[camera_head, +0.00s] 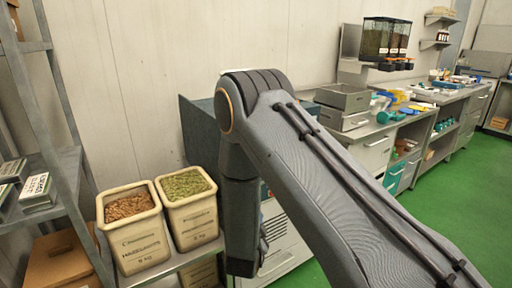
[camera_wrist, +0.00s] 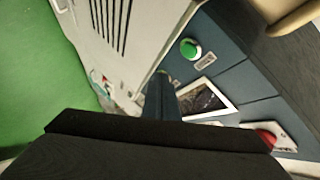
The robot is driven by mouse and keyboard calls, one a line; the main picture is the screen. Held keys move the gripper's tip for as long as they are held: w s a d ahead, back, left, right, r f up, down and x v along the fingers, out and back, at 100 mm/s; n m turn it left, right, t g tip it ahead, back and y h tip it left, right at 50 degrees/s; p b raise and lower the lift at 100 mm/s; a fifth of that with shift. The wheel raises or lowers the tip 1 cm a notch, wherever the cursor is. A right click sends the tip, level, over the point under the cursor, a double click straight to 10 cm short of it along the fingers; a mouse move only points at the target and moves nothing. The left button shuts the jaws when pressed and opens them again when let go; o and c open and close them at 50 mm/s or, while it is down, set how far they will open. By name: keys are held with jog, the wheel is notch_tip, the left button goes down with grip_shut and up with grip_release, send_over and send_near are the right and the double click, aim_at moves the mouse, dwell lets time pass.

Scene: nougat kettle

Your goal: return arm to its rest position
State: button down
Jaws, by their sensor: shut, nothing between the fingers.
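My arm (camera_head: 290,150) fills the middle of the head view. It rises from the lower right, bends at an elbow near the centre, and its forearm hangs straight down in front of a machine with a dark upper part (camera_head: 198,135). My gripper (camera_wrist: 161,88) does not show in the head view. In the wrist view its narrow fingers are together with nothing between them. They point toward a panel with a green button (camera_wrist: 190,48), a small screen (camera_wrist: 207,100) and a red button (camera_wrist: 265,138). I cannot tell whether the fingers touch the panel.
Two bins, one of brown nuts (camera_head: 135,240) and one of green nuts (camera_head: 195,220), stand on a metal shelf left of my forearm. A shelf rack (camera_head: 65,165) is at far left. A counter (camera_head: 375,130) with trays runs right. Green floor (camera_head: 440,190) is open at right.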

jog(key=s+d+r+n+g+y, duration=0.3)
jog(key=s+d+r+n+g, duration=0.2)
jog(key=d+r+n+g, duration=0.15)
jog(key=s+d+r+n+g, duration=0.2)
jog(key=s+d+r, duration=0.1)
jog(key=s, duration=0.5)
jog(key=s+d+r+n+g, duration=0.2)
jog(key=s+d, duration=0.4)
jog(key=s, duration=0.3)
jog(key=s+d+r+n+g, duration=0.2)
jog(key=s+d+r+g, duration=0.2)
jog(key=s, duration=0.4)
jog(key=shift+s+d+r+n, duration=0.15)
jog(key=shift+s+r+n, duration=0.05)
jog(key=shift+s+n, duration=0.2)
